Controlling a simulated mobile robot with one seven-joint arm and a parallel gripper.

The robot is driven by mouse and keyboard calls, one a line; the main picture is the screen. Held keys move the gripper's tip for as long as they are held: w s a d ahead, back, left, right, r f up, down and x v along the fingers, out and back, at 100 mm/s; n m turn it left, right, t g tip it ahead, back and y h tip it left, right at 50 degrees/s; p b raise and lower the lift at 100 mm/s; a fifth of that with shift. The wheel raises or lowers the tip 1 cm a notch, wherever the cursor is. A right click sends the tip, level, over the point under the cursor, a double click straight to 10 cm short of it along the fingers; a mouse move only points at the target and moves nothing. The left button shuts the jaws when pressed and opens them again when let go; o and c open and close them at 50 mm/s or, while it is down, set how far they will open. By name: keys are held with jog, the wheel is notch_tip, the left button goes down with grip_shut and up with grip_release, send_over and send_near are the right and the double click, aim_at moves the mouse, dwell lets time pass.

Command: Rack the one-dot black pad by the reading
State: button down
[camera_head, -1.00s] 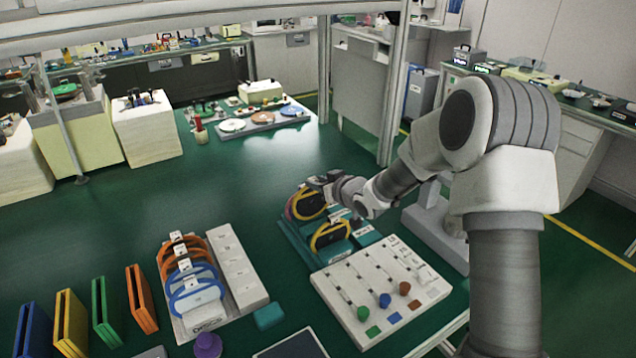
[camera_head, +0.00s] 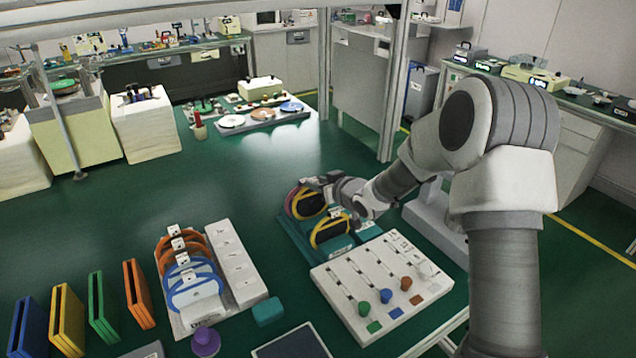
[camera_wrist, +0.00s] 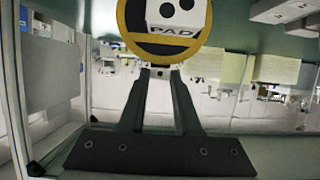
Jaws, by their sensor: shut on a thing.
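My gripper (camera_wrist: 160,73) is shut on the lower edge of a yellow-rimmed black pad (camera_wrist: 133,35) in the wrist view. The pad's white label (camera_wrist: 172,30) reads PAD and shows two black dots; the frame cuts off its top. In the head view my gripper (camera_head: 338,192) is over the teal rack (camera_head: 292,236) right of centre. Two yellow-and-black rings (camera_head: 308,204), (camera_head: 330,231) show there, the rear one with a purple edge beside it. My gripper partly hides them, and I cannot tell which one it holds. No one-dot label is readable.
A white slider board (camera_head: 350,262) with coloured knobs stands in front of the rack. A white stand (camera_head: 238,262) with orange and blue rings and coloured upright holders (camera_head: 67,318) are at left. A purple knob (camera_head: 205,341) is at the front.

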jog(key=shift+f+b, duration=1.3)
jog(key=shift+f, duration=0.3)
jog(key=c, duration=0.5)
grip_release()
jog(key=p+v, duration=0.2)
jog(key=v, duration=1.5)
jog(key=shift+s+d+r+p, duration=0.1)
jog(key=shift+d+p, duration=0.15)
jog(key=shift+p, duration=0.05)
jog(key=shift+r, duration=0.1)
